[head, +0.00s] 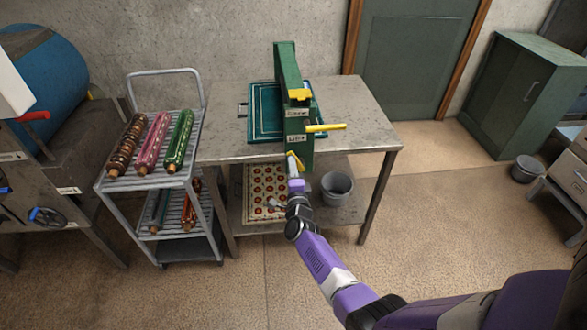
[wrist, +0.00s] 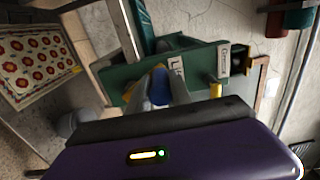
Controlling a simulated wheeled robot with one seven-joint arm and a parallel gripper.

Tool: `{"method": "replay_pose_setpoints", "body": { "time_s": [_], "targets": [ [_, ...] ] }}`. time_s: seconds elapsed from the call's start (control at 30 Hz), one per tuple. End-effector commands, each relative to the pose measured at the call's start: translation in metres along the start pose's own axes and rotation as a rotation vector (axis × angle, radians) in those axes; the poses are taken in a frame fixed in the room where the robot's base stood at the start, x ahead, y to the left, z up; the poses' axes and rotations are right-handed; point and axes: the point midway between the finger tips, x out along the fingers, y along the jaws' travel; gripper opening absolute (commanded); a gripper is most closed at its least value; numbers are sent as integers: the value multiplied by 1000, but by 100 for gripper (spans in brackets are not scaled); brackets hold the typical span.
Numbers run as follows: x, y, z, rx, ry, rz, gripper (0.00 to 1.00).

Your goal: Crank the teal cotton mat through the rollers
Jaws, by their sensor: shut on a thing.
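The teal mat (head: 262,115) with pale border lines lies flat on the grey table, left of the green roller machine (head: 286,75). A teal strip also shows just right of the machine (head: 317,113). My gripper (head: 293,160) is at the machine's near end, below its lower label. In the wrist view my gripper (wrist: 162,92) is shut on a blue and yellow grip (wrist: 159,86), which its fingers partly hide. A yellow handle (head: 326,127) sticks out to the right above my gripper, apart from it. The rollers are hidden by the machine's end plate.
A wire cart (head: 118,183) with several rolled rugs stands left of the table (head: 365,115). A patterned rug (head: 250,205) and a grey bucket (head: 337,188) are on the lower shelf. A green cabinet (head: 520,90) stands at right. The floor in front is clear.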

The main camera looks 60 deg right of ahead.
Motion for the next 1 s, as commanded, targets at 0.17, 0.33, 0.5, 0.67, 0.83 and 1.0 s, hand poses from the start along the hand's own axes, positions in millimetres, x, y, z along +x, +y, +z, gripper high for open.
{"method": "replay_pose_setpoints", "body": {
  "time_s": [0.17, 0.33, 0.5, 0.67, 0.83, 1.0],
  "targets": [
    [-3, 21, 8, -3, 0, 15, 0],
    [-3, 30, 18, -2, 1, 16, 0],
    [-3, 34, 26, -3, 2, 13, 0],
    [-2, 32, 28, -3, 1, 11, 0],
    [-2, 31, 29, -3, 0, 9, 0],
    [-2, 41, 32, -2, -2, 8, 0]
  ]
}}
